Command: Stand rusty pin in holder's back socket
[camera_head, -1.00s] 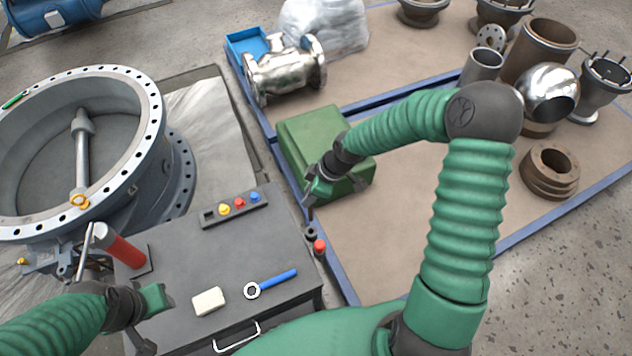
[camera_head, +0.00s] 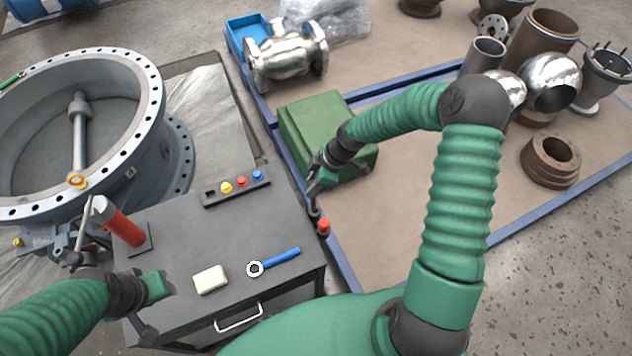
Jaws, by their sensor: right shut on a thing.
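My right gripper (camera_head: 314,190) is shut on a thin dark pin, taken to be the rusty pin (camera_head: 314,201), which points down. Its lower end meets a small dark socket (camera_head: 314,212) at the right edge of the cart; I cannot tell whether it is inside or just above. A red-topped piece (camera_head: 323,226) stands in front of this socket, seemingly on the same holder. The holder's body is mostly hidden and too small to make out. My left gripper (camera_head: 152,308) is open and empty at the cart's left front.
The grey cart top (camera_head: 190,235) carries a white block (camera_head: 210,279), a blue-handled ring tool (camera_head: 275,262), a red cylinder (camera_head: 124,228) and a strip with coloured knobs (camera_head: 236,187). A green box (camera_head: 322,125) stands behind my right gripper. A large flanged valve (camera_head: 85,130) is left.

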